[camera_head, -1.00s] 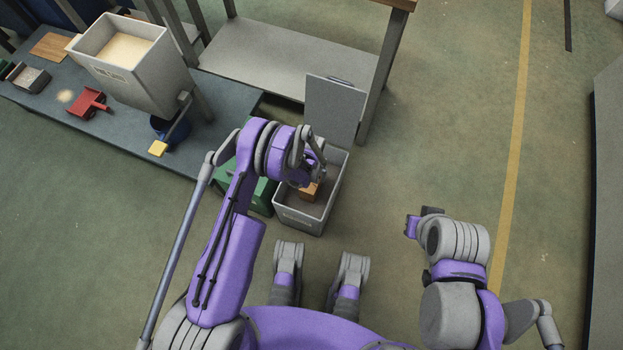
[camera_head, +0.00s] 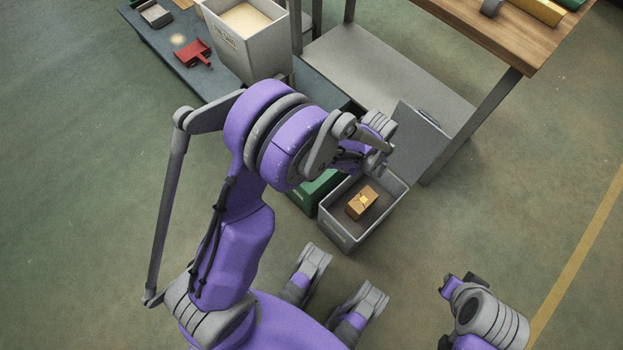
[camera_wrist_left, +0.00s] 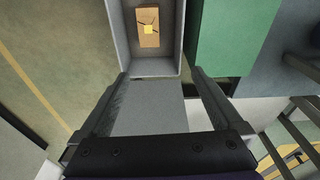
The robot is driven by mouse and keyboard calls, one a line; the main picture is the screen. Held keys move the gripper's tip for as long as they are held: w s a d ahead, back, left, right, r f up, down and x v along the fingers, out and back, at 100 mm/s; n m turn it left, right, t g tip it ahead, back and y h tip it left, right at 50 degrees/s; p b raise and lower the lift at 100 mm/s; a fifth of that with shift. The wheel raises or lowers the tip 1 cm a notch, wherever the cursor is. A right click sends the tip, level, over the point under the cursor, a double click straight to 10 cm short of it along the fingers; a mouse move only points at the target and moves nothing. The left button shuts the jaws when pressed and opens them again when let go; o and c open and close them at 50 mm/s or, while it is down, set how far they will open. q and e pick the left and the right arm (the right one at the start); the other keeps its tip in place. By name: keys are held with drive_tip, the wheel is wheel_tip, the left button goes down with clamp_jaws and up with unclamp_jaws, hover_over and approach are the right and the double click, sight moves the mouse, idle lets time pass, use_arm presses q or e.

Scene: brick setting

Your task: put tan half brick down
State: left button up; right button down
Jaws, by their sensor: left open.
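The tan half brick (camera_head: 356,206) lies on the floor of an open grey bin (camera_head: 338,232), with a yellow patch on its top. It also shows inside the bin in the left wrist view (camera_wrist_left: 148,34). My left gripper (camera_wrist_left: 158,74) is open and empty, its fingers spread apart and clear of the brick. In the head view, it is above the bin's back edge. My right gripper (camera_head: 452,287) is at the lower right, away from the bin, and its jaws cannot be made out.
The bin's grey lid (camera_head: 421,138) stands open at the back. A green container (camera_head: 313,190) is beside the bin on the left. A wooden-topped table (camera_head: 490,40) stands behind. A blue-grey bench holds a large grey hopper (camera_head: 250,50) and a red scoop (camera_head: 194,53). Floor on the right is clear.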

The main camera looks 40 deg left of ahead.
use_arm(q)
drive_tip(key=s+a+r+t, duration=0.2)
drive_tip(key=s+a+r, duration=0.1)
drive_tip(key=s+r, duration=0.8)
drive_tip(key=s+a+r, duration=0.1)
drive_tip(key=s+r, duration=0.2)
drive_tip(key=s, duration=0.2)
drive_tip(key=s+a+r+n+t, duration=0.1)
drive_tip(key=s+r, duration=0.2)
drive_tip(key=s, duration=0.3)
drive_tip(key=shift+a, duration=0.15)
drive_tip(key=shift+r, duration=0.1)
